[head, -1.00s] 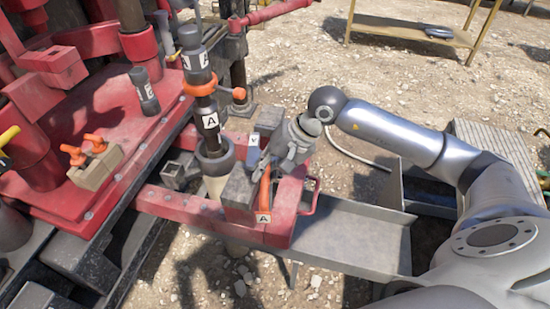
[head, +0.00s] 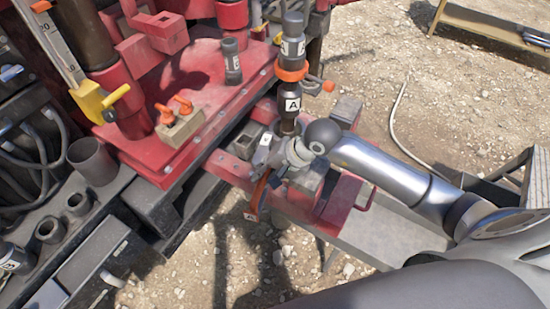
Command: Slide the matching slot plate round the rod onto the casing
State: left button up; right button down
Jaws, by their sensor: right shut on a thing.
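The rod (head: 292,105) stands upright, with a white "A" label and an orange collar (head: 291,73) above it. My right gripper (head: 268,163) is shut on the slot plate, in front of the rod's lower part. The gripper hides most of the plate and the casing top, so I cannot tell whether the plate touches the rod or casing. My left gripper is not in view.
A red holder with dark blocks (head: 348,109) and a red handle (head: 348,197) stands right of the rod. The red rig deck (head: 205,95), with orange levers (head: 183,104), lies to the left. A grey trough (head: 385,235) runs below my right arm.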

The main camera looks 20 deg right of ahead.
jog(key=shift+w+a+f, duration=0.35)
jog(key=shift+a+f, duration=0.1)
jog(key=shift+a, duration=0.15)
jog(key=shift+w+d+f, duration=0.1)
jog(key=shift+w, duration=0.05)
jog(key=shift+w+d+f+b, duration=0.65)
jog(key=shift+w+d+f, duration=0.15)
jog(key=shift+w, duration=0.1)
jog(key=shift+w+d+f+b, duration=0.65)
jog(key=shift+w+f, duration=0.1)
jog(key=shift+w, duration=0.15)
jog(key=w+d+b, duration=0.5)
jog(key=w+d, duration=0.1)
jog(key=w, duration=0.1)
jog(key=shift+w+f, duration=0.25)
jog(key=shift+f, duration=0.05)
dwell(0.8)
jog(key=shift+d, duration=0.15)
jog(key=shift+f+b, duration=0.4)
jog(key=shift+b, duration=0.6)
dwell(0.4)
